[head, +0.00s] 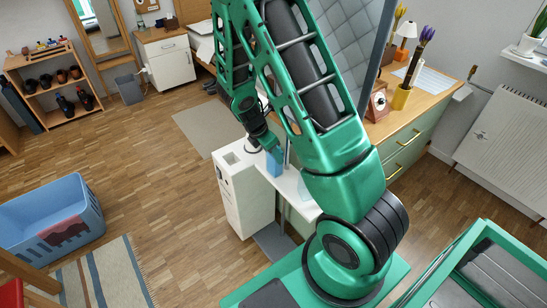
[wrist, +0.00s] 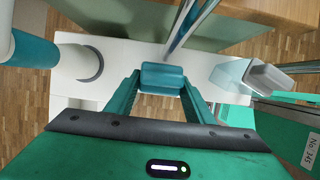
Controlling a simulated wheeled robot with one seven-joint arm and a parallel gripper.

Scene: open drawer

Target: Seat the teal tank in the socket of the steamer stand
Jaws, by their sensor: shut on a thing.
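The teal tank (wrist: 162,78) is between my gripper's (wrist: 160,92) fingertips in the wrist view. Its rounded upper part shows; what is below it is hidden. In the head view the tank (head: 275,162) hangs under my gripper (head: 268,146), close to a slim upright pole (head: 288,152). The pole (wrist: 184,30) rises just beyond the tank in the wrist view, seemingly part of the steamer stand. I cannot clearly make out the socket, nor whether the tank touches anything below.
A tall white box (head: 243,198) stands left of the tank. A pale translucent container with a grey top (wrist: 262,76) stands to the right. A white round piece with a grey ring (wrist: 84,62) is at left. A dresser (head: 408,140) is behind; open floor lies left.

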